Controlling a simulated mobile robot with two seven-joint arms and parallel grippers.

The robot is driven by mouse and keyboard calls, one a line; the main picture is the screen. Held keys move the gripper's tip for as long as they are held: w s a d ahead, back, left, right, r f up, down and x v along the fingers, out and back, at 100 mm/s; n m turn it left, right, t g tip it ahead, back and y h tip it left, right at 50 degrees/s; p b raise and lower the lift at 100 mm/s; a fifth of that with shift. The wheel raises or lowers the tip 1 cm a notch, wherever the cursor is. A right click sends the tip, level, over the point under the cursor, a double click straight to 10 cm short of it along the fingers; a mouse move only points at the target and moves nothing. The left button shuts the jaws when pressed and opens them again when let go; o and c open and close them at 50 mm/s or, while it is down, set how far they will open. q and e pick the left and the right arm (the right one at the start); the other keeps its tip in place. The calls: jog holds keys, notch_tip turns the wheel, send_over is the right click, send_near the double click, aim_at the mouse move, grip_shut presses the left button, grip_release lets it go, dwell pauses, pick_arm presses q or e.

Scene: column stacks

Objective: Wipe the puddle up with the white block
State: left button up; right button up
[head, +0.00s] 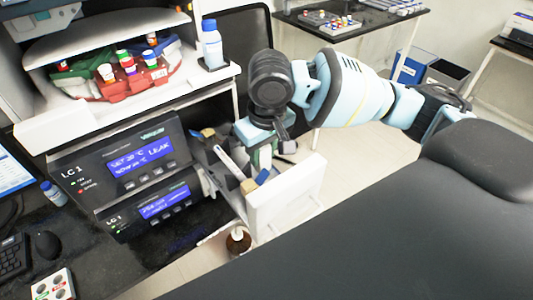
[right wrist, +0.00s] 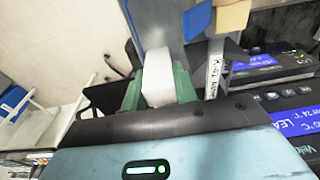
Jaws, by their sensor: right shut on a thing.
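My right gripper (head: 262,160) reaches down beside the instrument stack, over a white-walled holder. In the right wrist view its green fingers (right wrist: 158,88) are shut on the white block (right wrist: 158,72), which sticks out beyond them. In the head view the block is mostly hidden by the gripper and arm. I cannot make out the puddle clearly in either view. My left gripper is not in view.
A blue-capped bottle (head: 212,45) stands on the shelf above. A brown bottle (head: 238,241) is below.

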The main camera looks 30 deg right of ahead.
jog(key=shift+w+f, duration=0.15)
jog(key=shift+w, duration=0.05)
jog(key=shift+w+a, duration=0.15)
jog(key=shift+w, duration=0.85)
jog(key=shift+s, duration=0.15)
jog(key=shift+s+r, duration=0.25)
jog(key=shift+s, duration=0.75)
jog(key=shift+s+d+f, duration=0.1)
jog(key=shift+s+d, duration=0.05)
jog(key=shift+s, duration=0.4)
jog(key=shift+s+d, duration=0.15)
jog(key=shift+s, duration=0.35)
jog(key=shift+w, duration=0.1)
jog(key=shift+w+a+f, duration=0.1)
jog(key=shift+w+a, duration=0.05)
jog(key=shift+w, duration=0.85)
